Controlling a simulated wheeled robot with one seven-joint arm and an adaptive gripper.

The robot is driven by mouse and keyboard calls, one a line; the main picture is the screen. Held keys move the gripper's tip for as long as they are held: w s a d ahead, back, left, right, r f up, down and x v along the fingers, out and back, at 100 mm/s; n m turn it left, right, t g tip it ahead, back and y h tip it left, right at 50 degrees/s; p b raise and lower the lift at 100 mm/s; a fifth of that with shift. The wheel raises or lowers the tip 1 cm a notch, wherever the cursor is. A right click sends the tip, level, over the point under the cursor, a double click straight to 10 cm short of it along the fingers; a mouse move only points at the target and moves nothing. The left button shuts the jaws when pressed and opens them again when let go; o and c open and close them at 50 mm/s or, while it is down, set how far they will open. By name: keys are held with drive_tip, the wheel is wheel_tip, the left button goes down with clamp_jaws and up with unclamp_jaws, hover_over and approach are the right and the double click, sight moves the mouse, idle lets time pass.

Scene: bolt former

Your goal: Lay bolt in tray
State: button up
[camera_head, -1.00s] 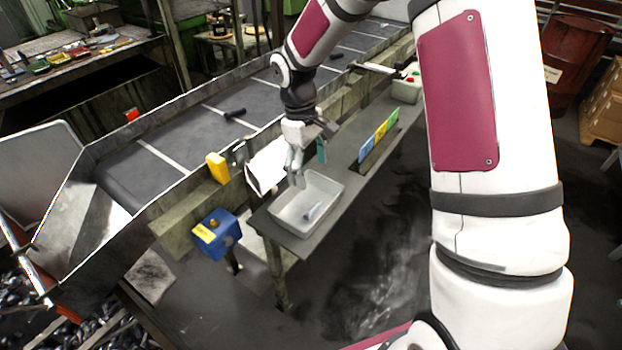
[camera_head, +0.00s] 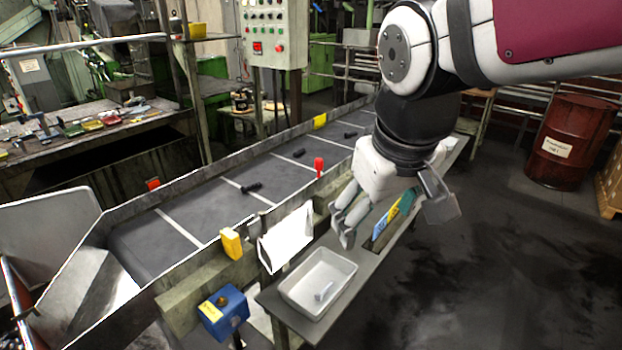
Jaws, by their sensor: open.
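A small grey bolt (camera_head: 324,292) lies inside the white tray (camera_head: 346,284), on its floor, in the head view. The tray sits at the near end of a narrow grey shelf beside the conveyor. My gripper (camera_head: 394,220) is open with its fingers spread wide and nothing seen between them. It hangs above the shelf, up and to the right of the tray, apart from the bolt. It partly covers the coloured cards behind it.
Dark bolts (camera_head: 252,187) lie spaced along the conveyor belt (camera_head: 150,235). A white sheet (camera_head: 287,238), a yellow box (camera_head: 231,243) and a blue box (camera_head: 223,312) are left of the tray. Coloured cards (camera_head: 381,232) stand on the shelf. Open floor (camera_head: 510,270) lies to the right.

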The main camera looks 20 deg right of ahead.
drive_tip(key=s+r+m+t+y, duration=0.1)
drive_tip(key=s, duration=0.5)
drive_tip(key=shift+s+a+m+t, duration=0.2)
drive_tip(key=shift+s+m+t, duration=0.1)
drive_tip(key=shift+t, duration=0.1)
drive_tip(key=shift+c, duration=0.2)
idle(0.3)
